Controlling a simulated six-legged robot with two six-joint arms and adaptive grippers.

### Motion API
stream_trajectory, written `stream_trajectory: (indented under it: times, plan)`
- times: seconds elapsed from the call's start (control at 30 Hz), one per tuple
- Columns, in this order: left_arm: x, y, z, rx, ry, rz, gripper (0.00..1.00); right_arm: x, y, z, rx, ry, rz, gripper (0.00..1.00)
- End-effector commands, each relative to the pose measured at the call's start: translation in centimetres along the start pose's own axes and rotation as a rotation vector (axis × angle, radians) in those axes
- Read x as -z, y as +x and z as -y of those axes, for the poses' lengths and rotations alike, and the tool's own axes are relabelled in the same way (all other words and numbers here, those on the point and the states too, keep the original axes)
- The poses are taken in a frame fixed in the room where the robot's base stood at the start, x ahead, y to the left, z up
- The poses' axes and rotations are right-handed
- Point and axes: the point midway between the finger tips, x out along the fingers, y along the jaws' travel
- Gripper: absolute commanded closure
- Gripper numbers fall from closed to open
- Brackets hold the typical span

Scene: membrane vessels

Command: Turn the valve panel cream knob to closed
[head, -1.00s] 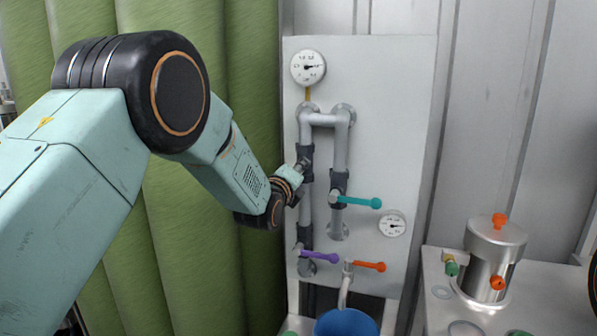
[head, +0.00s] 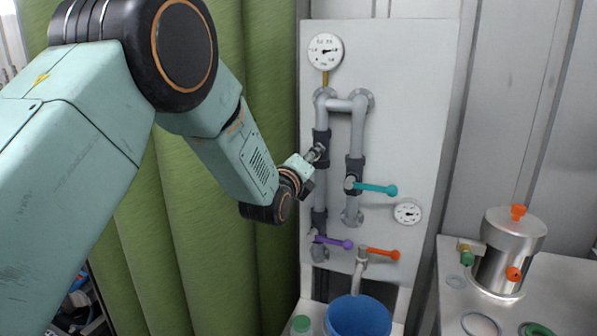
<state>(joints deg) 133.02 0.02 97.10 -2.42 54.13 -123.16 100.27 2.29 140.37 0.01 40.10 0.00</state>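The white valve panel (head: 425,110) stands in the middle of the head view. It carries grey pipes and lever handles in teal (head: 377,188), purple (head: 334,242) and orange (head: 384,253). I cannot make out a cream knob. My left gripper (head: 316,156) is at the dark valve body (head: 321,142) on the upper left pipe and covers part of it. The fingers are small and partly hidden, so I cannot tell whether they are open, or touching or holding anything. My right gripper is not in view.
A round gauge (head: 325,51) sits at the panel's top and a smaller one (head: 408,213) lower right. A blue bucket (head: 358,318) stands below the orange lever. A metal vessel (head: 513,250) stands on the bench at right.

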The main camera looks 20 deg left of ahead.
Motion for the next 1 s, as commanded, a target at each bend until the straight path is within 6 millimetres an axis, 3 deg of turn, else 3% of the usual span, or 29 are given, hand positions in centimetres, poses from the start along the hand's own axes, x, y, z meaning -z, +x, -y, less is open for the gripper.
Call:
stream_trajectory:
  times: [0.5,1.0]
  plan:
    - [-0.1,-7.4,0.1,0.001,0.0,0.001,0.5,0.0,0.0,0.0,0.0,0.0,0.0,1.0]
    - [0.0,-8.4,0.1,0.001,0.0,0.001,0.5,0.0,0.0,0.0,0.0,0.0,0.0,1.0]
